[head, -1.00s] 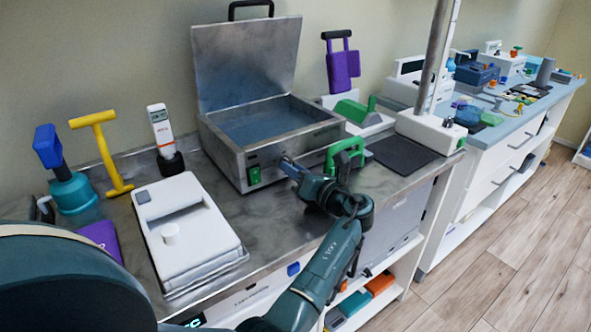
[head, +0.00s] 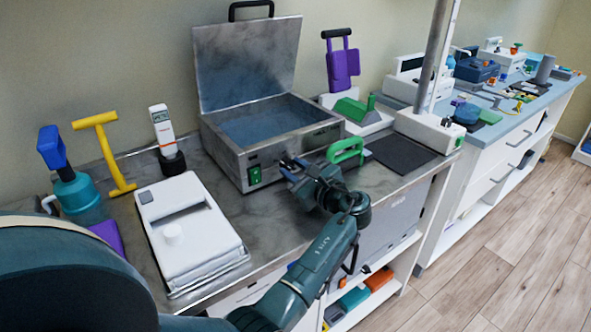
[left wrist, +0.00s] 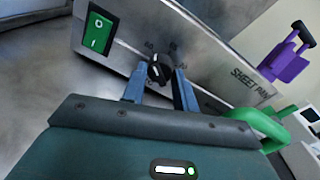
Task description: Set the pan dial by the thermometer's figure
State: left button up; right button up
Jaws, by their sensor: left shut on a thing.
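The steel sheet pan unit (head: 225,157) stands with its lid raised and a shallow blue-grey bath inside. Its front panel also shows in the left wrist view (left wrist: 210,62), with a green rocker switch (left wrist: 98,30) and printed marks around a black dial (left wrist: 160,69). My left gripper (left wrist: 161,78) is shut on this dial, one finger on each side. In the head view my left gripper (head: 287,163) is at the panel and hides the dial. The white thermometer (head: 162,128) stands upright in a black holder; its figure is too small to read. My right gripper is not in view.
A green handle (head: 345,150) stands close right of my left gripper. A white lidded box (head: 190,235) lies left on the steel counter (head: 285,215). A yellow T-shaped tool (head: 108,150) and a teal bottle (head: 78,193) stand farther left. A dark mat (head: 400,153) lies right.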

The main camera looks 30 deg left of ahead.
pick_arm(q)
jog(key=shift+n, duration=0.7)
jog(key=o, duration=1)
